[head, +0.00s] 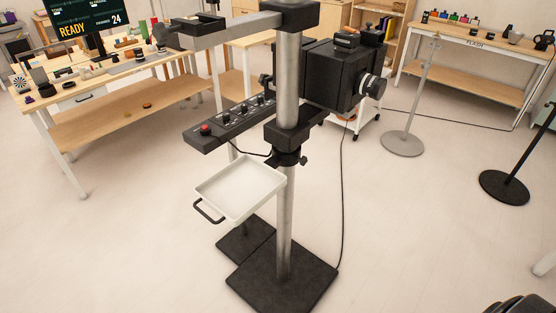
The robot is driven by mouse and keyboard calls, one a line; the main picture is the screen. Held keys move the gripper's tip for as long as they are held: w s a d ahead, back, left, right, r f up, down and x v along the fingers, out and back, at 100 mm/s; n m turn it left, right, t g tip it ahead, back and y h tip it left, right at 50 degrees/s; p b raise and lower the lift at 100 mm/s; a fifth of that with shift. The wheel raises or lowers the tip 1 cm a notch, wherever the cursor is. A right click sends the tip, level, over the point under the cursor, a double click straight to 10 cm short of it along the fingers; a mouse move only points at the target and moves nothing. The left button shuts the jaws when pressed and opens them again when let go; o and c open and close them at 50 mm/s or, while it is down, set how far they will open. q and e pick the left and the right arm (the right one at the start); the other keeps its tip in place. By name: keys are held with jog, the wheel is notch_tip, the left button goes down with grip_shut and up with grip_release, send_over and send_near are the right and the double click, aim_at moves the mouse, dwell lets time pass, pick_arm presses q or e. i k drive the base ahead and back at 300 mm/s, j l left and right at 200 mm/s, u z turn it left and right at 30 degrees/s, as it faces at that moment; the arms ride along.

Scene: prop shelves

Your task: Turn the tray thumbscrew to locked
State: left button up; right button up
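A white shallow tray (240,187) with a black front handle (208,212) is fixed to a grey upright column, at about mid-height. A black collar (285,157) grips the column beside the tray. A small dark thumbscrew (304,160) sticks out from the right side of this collar. It is too small to tell whether it is turned to locked. The tray looks empty. Neither of my grippers shows in the head view.
A black box camera (340,75) and a control strip with a red button (205,129) are above the tray. A cable hangs right of the column. The black base plate (282,278) is below. Floor is clear front left; a black-based stand (504,187) is at right.

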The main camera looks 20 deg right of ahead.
aim_at(303, 160)
jog(key=l+u, duration=0.4)
jog(key=l, duration=1.45)
jog(key=i, duration=0.05)
